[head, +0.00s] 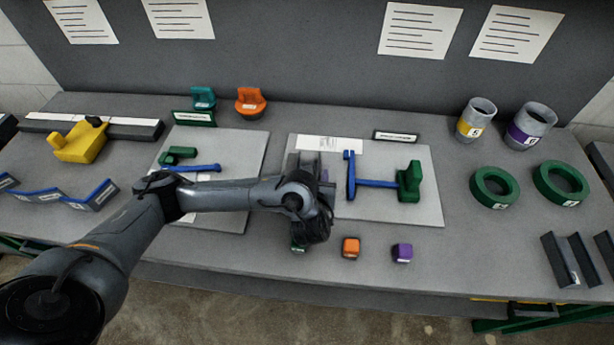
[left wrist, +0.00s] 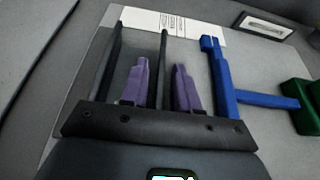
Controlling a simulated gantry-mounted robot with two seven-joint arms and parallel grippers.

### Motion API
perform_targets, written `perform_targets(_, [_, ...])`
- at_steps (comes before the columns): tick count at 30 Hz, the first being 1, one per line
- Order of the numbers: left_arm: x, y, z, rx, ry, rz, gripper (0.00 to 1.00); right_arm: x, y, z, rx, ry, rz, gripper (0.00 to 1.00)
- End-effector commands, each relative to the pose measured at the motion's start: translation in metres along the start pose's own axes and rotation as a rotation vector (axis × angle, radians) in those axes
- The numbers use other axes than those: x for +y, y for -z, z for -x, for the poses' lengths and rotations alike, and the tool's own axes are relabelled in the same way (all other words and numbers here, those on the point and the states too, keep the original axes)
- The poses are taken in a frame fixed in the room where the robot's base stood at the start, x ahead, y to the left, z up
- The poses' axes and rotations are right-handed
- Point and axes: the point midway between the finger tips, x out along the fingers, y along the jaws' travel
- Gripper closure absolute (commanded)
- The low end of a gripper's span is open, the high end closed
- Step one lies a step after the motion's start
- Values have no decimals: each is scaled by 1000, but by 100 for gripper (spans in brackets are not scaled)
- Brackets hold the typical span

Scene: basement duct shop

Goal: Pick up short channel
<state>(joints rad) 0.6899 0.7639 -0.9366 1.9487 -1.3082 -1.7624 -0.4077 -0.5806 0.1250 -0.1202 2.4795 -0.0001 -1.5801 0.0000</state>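A short grey channel (head: 306,159) stands on the middle pale board, mostly hidden behind my left gripper in the head view. In the left wrist view its two thin dark walls (left wrist: 164,62) run away from the camera. My left gripper (left wrist: 160,68) points down at the channel, its two purple fingers apart. One finger appears to be between the walls and the other outside the right wall. Gaps show beside that wall, so the gripper looks open. In the head view the left gripper (head: 318,190) is over the board's left part. My right gripper is not in view.
A blue T-shaped piece (head: 375,184) with a green block (head: 409,182) lies close right of the gripper. Orange (head: 351,248) and purple (head: 402,253) cubes sit in front. Another grey channel (head: 566,261) stands at the right front, near green rings (head: 494,188).

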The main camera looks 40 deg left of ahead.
Motion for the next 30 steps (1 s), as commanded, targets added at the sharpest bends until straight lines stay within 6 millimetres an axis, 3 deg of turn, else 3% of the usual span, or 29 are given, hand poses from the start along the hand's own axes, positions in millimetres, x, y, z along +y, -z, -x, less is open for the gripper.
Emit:
perform_targets(1, [0,0,0,0,0,0,78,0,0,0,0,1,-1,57])
perform_targets(6, [0,0,0,0,0,0,100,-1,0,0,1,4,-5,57])
perform_targets(20, [0,-3,1,0,0,0,100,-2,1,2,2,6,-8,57])
perform_targets(30, [0,-34,14,-1,0,3,100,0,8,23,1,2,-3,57])
